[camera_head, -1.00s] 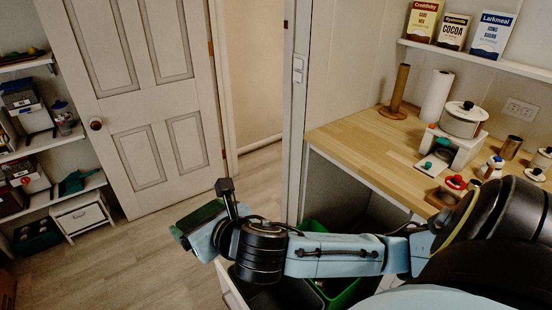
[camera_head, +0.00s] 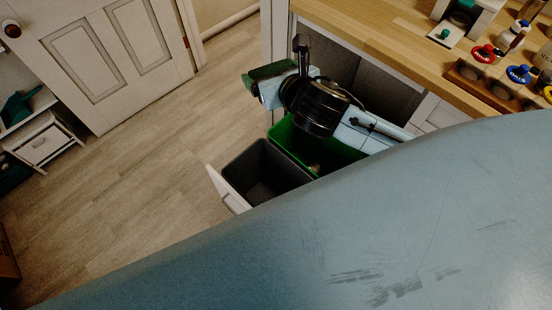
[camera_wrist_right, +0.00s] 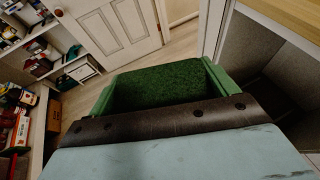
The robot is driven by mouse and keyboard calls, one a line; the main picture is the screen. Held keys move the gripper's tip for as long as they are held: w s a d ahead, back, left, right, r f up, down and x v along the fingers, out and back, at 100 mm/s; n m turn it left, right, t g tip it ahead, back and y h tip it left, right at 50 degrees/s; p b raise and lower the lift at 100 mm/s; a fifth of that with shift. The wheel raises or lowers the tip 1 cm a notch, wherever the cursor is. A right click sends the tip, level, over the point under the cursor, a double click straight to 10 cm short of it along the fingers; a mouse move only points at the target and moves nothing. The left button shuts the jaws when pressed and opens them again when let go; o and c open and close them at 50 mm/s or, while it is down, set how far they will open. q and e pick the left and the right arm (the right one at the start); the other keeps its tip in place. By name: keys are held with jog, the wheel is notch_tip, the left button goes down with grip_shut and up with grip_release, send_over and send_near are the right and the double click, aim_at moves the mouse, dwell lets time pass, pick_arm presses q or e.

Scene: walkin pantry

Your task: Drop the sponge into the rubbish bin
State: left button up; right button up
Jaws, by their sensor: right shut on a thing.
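The sponge (camera_wrist_right: 160,84) is a dark green textured block. In the right wrist view it fills the space between the green fingers of my right gripper (camera_wrist_right: 160,88), which is shut on it. In the head view my right gripper (camera_head: 266,80) is above and slightly left of two open bins side by side, near the cabinet opening. One is a grey bin (camera_head: 262,172) with a dark, empty-looking inside. The other is a green bin (camera_head: 312,152), partly hidden by my right arm, with something small inside. I cannot tell which is the rubbish bin. My left gripper is out of view.
A wooden counter (camera_head: 400,32) runs above the bins at upper right, with several jars and lids. The bins sit in a pulled-out drawer with a white front (camera_head: 228,190). A white door (camera_head: 110,50) stands at upper left. The wooden floor (camera_head: 130,185) is clear.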

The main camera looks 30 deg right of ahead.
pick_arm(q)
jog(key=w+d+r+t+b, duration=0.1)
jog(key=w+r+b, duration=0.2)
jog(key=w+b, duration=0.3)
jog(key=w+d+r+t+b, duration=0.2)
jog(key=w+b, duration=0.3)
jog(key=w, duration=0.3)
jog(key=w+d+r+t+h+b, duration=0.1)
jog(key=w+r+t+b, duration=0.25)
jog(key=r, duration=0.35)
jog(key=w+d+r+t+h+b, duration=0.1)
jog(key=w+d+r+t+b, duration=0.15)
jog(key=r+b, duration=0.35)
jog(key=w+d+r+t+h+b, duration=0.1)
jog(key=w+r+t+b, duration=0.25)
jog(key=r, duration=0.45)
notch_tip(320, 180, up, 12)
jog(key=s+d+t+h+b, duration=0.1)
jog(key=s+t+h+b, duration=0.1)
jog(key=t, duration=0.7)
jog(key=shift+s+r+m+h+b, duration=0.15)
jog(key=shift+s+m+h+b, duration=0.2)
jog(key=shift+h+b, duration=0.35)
pick_arm(e)
notch_tip(320, 180, down, 48)
jog(key=w+d+y, duration=0.1)
jog(key=shift+f+n, duration=0.15)
jog(key=shift+n, duration=0.25)
